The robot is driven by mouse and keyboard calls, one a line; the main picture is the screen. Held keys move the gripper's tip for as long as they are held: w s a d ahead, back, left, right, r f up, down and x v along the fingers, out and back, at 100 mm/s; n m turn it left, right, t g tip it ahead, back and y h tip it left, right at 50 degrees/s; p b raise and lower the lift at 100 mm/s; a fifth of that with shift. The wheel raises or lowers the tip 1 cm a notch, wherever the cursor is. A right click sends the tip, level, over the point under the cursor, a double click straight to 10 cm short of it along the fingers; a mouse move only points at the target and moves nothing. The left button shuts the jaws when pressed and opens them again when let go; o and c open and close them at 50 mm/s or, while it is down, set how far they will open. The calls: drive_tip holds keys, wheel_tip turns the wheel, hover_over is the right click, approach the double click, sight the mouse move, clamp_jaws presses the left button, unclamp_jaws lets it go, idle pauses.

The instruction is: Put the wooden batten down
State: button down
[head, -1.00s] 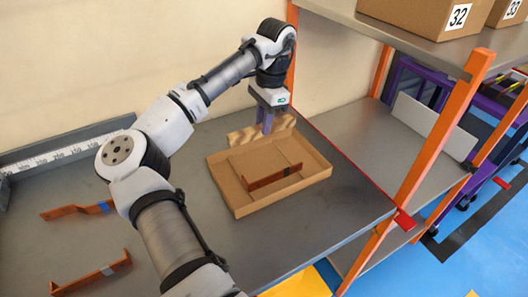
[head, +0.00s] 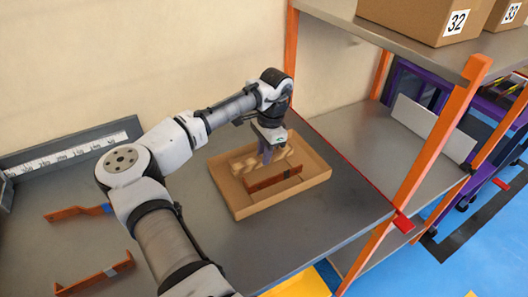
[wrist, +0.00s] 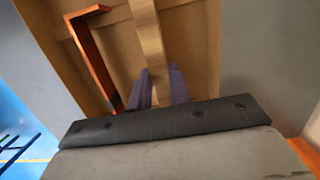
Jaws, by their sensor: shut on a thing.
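My gripper (head: 265,155) is shut on the wooden batten (head: 245,165), a pale, wood-grained strip. The batten is within the outline of the shallow cardboard tray (head: 236,201), behind a copper-coloured bent bar (head: 272,180) in it. I cannot tell whether the batten touches the tray's floor. In the wrist view the batten (wrist: 149,35) runs up from between the purple fingers (wrist: 159,88). The copper bar (wrist: 90,52) lies to its left, apart from it and roughly parallel. The tray (wrist: 195,55) fills much of that view.
Two more copper-coloured bars (head: 78,211) (head: 92,275) lie on the grey table (head: 310,235) at left. A ruler scale (head: 75,150) runs along the back left. An orange shelf post (head: 428,150) stands to the right. Clear table lies in front of the tray.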

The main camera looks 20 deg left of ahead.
drive_tip(key=shift+f, duration=0.15)
drive_tip(key=c, duration=1.3)
unclamp_jaws()
wheel_tip(320, 180, up, 12)
drive_tip(key=w+d+b, duration=0.1)
drive_tip(key=shift+w+d, duration=0.1)
drive_tip(key=shift+w, duration=0.05)
